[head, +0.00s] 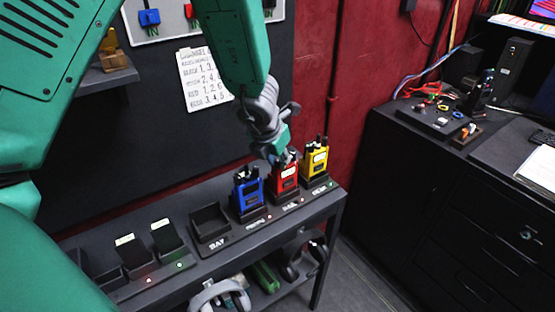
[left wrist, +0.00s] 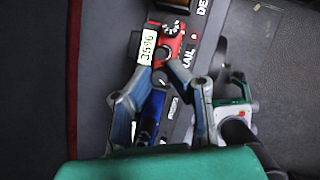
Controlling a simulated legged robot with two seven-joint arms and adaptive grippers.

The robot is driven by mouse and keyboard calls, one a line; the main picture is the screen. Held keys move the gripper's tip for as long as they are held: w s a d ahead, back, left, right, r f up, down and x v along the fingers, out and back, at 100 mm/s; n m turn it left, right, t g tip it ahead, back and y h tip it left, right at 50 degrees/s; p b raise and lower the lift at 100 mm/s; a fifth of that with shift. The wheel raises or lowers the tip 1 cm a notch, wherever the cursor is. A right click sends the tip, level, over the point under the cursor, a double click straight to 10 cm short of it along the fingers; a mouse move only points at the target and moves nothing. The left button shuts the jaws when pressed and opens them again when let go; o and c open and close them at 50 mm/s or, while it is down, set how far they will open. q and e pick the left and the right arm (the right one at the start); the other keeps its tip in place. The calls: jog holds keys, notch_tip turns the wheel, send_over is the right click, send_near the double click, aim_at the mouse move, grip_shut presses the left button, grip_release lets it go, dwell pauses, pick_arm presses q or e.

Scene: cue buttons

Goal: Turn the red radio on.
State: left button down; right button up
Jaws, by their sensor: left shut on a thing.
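The red radio (head: 284,182) stands upright in its dock on the dark shelf, between the blue radio (head: 248,193) and the yellow radio (head: 314,160). In the left wrist view the red radio (left wrist: 172,45) shows a pale label reading 3596 and a round dial on top. My left gripper (head: 281,155) reaches down to the top of the red radio. In the left wrist view its fingertips (left wrist: 161,76) close around a small dark knob or stub at the radio's top. The fingers partly hide the blue radio (left wrist: 152,112). My right gripper is not in view.
Headphones (head: 222,297) and a green item (head: 266,277) lie on the lower shelf. A paper list (head: 205,79) hangs on the wall. A black cabinet (head: 400,170) stands right.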

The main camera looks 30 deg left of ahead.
pick_arm(q)
jog(key=shift+d+m, duration=0.1)
jog(key=shift+m, duration=0.3)
jog(key=shift+m+h, duration=0.3)
jog(key=shift+m, duration=0.1)
jog(key=shift+a+r+m+h, duration=0.2)
jog(key=shift+m+h, duration=0.1)
jog(key=shift+m, duration=0.4)
jog(key=m+p, duration=0.1)
jog(key=p, duration=0.1)
jog(key=m+h+p, duration=0.1)
jog(key=m+p, duration=0.1)
jog(key=p, duration=0.1)
jog(key=shift+w+a+m, duration=0.1)
jog(key=shift+a+m, duration=0.1)
jog(key=shift+m, duration=0.1)
jog(key=shift+f+m+g+h+p, duration=0.15)
jog(key=shift+m+g+h+p, duration=0.2)
jog(key=shift+m+p, duration=0.55)
jog(key=c, duration=1.5)
grip_release()
jog(key=shift+c, duration=0.2)
